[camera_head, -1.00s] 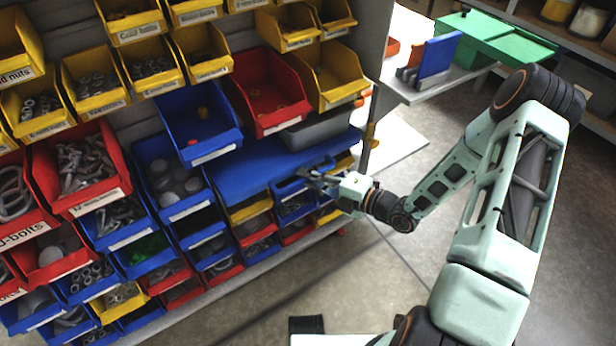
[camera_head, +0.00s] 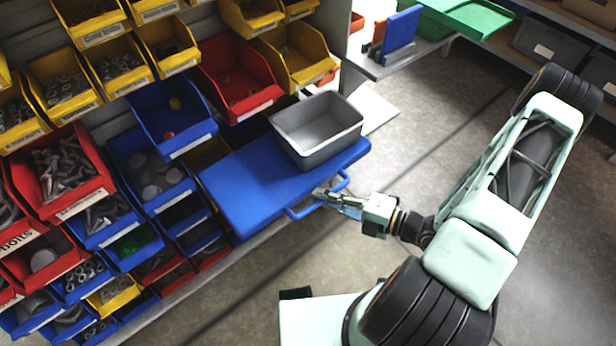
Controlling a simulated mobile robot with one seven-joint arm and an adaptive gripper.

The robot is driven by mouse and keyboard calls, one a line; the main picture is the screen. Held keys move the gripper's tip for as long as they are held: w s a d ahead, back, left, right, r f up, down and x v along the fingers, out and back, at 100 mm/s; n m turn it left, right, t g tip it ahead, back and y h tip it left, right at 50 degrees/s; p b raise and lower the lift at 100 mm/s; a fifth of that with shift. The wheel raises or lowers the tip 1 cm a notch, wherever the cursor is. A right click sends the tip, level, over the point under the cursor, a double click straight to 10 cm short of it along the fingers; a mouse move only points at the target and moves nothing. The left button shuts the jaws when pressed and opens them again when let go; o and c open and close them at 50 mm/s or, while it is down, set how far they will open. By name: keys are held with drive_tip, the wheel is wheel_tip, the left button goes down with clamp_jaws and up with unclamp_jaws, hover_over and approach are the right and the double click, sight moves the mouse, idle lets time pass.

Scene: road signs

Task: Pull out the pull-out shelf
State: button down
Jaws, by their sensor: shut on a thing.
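The pull-out shelf (camera_head: 245,190) is a flat blue board that sticks out from the bin rack, with a blue bar handle (camera_head: 304,211) along its front edge. My gripper (camera_head: 326,196) is shut on this handle near its right part. The fingertips are small in this view, and part of the handle is hidden behind them. A grey open bin (camera_head: 318,132) stands on the right part of the shelf and looks empty.
The rack holds several yellow, red and blue bins, such as a red bin (camera_head: 66,180) of metal parts. Grey floor (camera_head: 400,170) is open right of the shelf.

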drive_tip(key=shift+s+d, duration=0.65)
drive_tip(key=shift+s, duration=0.3)
drive_tip(key=shift+s+d, duration=0.65)
drive_tip(key=shift+s, duration=0.25)
drive_tip(key=c, duration=2.2)
unclamp_jaws()
drive_tip(key=shift+c, duration=0.2)
drive_tip(key=v, duration=1.2)
